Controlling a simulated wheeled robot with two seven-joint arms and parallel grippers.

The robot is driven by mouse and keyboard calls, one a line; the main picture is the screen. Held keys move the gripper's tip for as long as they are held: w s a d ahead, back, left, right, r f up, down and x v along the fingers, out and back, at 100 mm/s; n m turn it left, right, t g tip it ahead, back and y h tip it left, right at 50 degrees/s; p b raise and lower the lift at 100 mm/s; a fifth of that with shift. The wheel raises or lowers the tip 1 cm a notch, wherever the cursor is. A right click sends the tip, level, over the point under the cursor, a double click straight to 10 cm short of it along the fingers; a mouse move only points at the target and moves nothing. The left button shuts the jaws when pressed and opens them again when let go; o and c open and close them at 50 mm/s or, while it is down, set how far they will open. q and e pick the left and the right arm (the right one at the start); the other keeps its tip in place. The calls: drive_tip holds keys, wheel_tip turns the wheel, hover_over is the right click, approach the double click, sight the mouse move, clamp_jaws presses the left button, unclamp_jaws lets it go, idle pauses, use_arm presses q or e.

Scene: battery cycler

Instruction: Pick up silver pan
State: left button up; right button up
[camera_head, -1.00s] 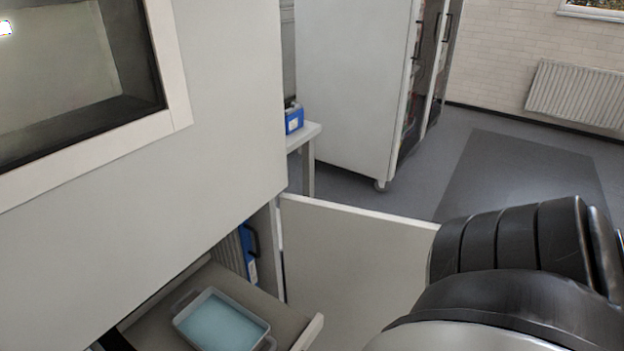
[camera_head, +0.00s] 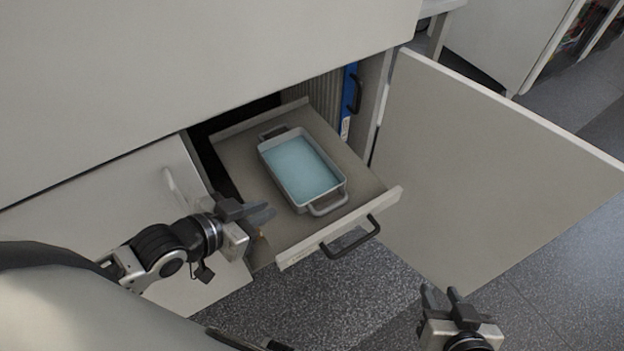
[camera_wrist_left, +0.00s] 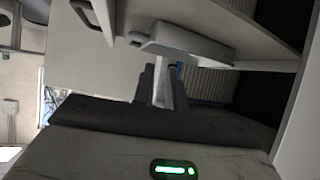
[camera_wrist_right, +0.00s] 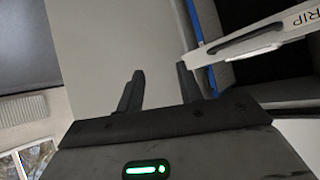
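The silver pan (camera_head: 322,200) is a rectangular dish with a pale blue inside and a loop handle at each end. It sits on a pulled-out drawer (camera_head: 365,188). Its side also shows in the left wrist view (camera_wrist_left: 180,44). My left gripper (camera_head: 258,213) is at the drawer's left side, just left of the pan's near end and apart from it. Its fingers stand a narrow gap apart with nothing held. My right gripper (camera_head: 445,297) is lower right, beyond the drawer's front, open and empty. The right wrist view shows its spread fingers (camera_wrist_right: 158,88).
The drawer front has a dark handle (camera_head: 350,238). An open cabinet door (camera_head: 480,160) stands to the right of the drawer. A closed door (camera_head: 120,210) is on the left. Blue equipment (camera_head: 348,95) stands inside the cabinet. Free floor (camera_head: 330,310) lies in front.

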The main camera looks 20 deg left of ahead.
use_arm(q)
drive_tip(key=m+h+b, duration=0.2)
drive_tip(key=b, duration=0.1)
drive_tip(key=g+b, duration=0.1)
drive_tip(key=b, duration=0.1)
approach(324, 194)
drive_tip(key=w+d, duration=0.1)
drive_tip(key=w+d+f, duration=0.1)
drive_tip(key=w, duration=0.1)
drive_tip(key=shift+w+f+m+h, duration=0.1)
drive_tip(key=shift+m+h, duration=0.2)
drive_tip(key=shift+w+d+f, duration=0.3)
drive_tip(key=shift+w+d, duration=0.05)
drive_tip(key=w+d+f, duration=0.1)
drive_tip(key=w+f, duration=0.1)
drive_tip(key=f, duration=0.1)
drive_tip(key=shift+w+d+b, duration=0.35)
drive_tip(key=shift+w+b, duration=0.05)
drive_tip(key=shift+w+d+f, duration=0.2)
drive_tip(key=shift+w+d, duration=0.05)
drive_tip(key=shift+w, duration=0.05)
use_arm(e)
drive_tip(key=f, duration=0.1)
drive_tip(key=a+f, duration=0.1)
drive_tip(key=f, duration=0.1)
drive_tip(key=shift+w+f+y, duration=0.1)
drive_tip(key=shift+y, duration=0.2)
